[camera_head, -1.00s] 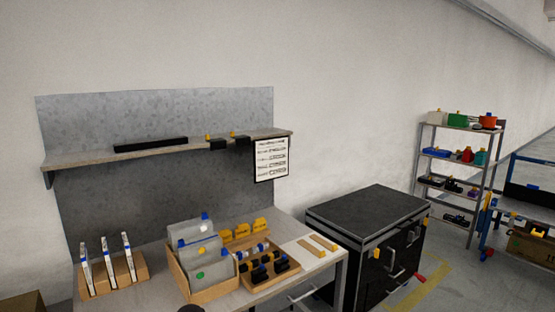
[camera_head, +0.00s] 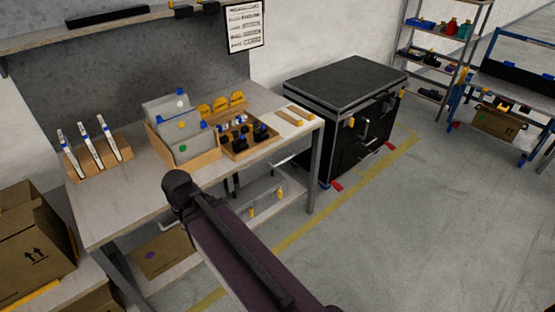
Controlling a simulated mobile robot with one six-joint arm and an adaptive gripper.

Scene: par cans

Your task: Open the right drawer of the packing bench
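The packing bench (camera_head: 112,215) has a pale top and grey metal legs and stands at left and centre. A thin metal bar that looks like a drawer handle (camera_head: 284,160) shows under the top near its right front corner. The right drawer's front is hard to make out at this angle, and I cannot tell whether it is shut. My dark arm link rises from the bottom edge in front of the bench and hides part of its front. My gripper is not in view.
On the bench are a cardboard bin of grey sleeves (camera_head: 187,154), a tray of black parts (camera_head: 262,131) and a rack of white panels (camera_head: 103,162). A black case (camera_head: 350,88) stands right of the bench. Cartons (camera_head: 32,235) are at left. Floor at right is clear.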

